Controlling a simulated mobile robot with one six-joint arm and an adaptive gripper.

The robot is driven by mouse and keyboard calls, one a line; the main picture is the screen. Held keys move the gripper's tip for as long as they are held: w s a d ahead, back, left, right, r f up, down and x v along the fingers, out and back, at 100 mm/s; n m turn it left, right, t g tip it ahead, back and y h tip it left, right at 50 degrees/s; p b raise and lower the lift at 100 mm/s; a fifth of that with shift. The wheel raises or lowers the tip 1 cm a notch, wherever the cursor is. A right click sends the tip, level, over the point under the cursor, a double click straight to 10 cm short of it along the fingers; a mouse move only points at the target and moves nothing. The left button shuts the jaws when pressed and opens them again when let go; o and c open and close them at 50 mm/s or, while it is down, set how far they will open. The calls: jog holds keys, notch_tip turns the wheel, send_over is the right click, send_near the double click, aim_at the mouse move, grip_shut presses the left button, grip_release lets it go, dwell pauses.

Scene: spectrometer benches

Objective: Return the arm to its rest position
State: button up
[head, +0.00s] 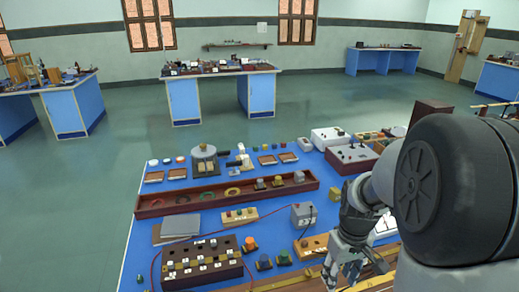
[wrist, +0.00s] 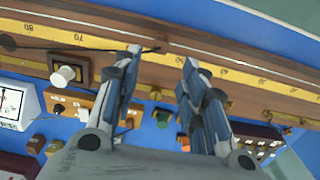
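My gripper (wrist: 163,55) is open in the wrist view, its two fingers apart with nothing between them. Below it lie the blue bench top and a wooden metre rail with yellow scales. In the head view my gripper (head: 345,272) hangs low at the right over the near part of the blue bench (head: 200,223), and its fingertips are hard to make out there. My arm fills the right edge of that view. I cannot tell whether the fingers touch the bench items.
Near the gripper are a yellow-scaled rail (wrist: 85,40), a white-knobbed block (wrist: 64,75), a grey box (head: 303,214) and a dark terminal box (head: 201,263). A long red-brown tray (head: 165,206) crosses the bench. Open floor (head: 110,150) lies beyond; other benches stand farther back.

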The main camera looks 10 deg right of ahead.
jog(key=s+a+r+t, duration=0.4)
jog(key=s+a+r, duration=0.9)
jog(key=a+r, duration=0.2)
jog(key=shift+s+a+m+t, duration=0.3)
jog(key=shift+s, duration=0.05)
dwell(2.2)
